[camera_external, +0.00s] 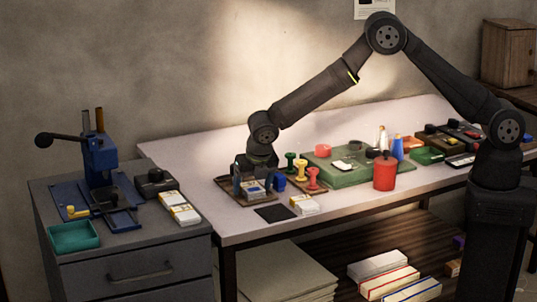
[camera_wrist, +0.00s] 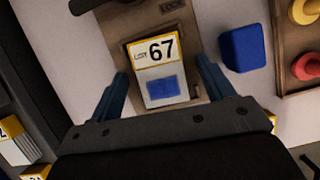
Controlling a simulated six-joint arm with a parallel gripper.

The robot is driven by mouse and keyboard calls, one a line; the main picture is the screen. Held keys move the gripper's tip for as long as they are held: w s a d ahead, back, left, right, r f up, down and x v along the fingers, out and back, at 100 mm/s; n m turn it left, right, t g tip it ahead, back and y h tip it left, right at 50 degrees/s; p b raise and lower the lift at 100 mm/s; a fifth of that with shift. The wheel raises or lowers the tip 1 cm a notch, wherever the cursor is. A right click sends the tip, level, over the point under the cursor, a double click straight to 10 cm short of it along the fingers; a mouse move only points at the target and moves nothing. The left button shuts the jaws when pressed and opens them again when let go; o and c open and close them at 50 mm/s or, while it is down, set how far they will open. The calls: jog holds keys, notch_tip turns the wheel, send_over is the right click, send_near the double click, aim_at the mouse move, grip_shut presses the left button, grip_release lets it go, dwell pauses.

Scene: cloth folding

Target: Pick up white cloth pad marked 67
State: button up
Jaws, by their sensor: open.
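The white cloth pad marked 67 (camera_wrist: 160,70) has a yellow border and a blue patch. In the wrist view it lies on a brown wooden board (camera_wrist: 117,28), between my fingers. My gripper (camera_wrist: 160,80) is open, with one blue finger on each side of the pad and a gap showing at both sides. In the external view my gripper (camera_external: 252,185) points down over the brown tray (camera_external: 230,197) at the table's left end. The pad (camera_external: 254,189) shows partly there, and a finger hides some of it.
A blue block (camera_wrist: 242,48) sits just right of my right finger. Green, yellow and red spool-shaped pieces (camera_external: 301,167) stand beside the tray. A black square (camera_external: 274,213) and a white stack (camera_external: 304,204) lie in front. A side bench (camera_external: 130,253) stands left.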

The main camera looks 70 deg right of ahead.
jog(key=c, duration=1)
jog(key=shift+c, duration=0.3)
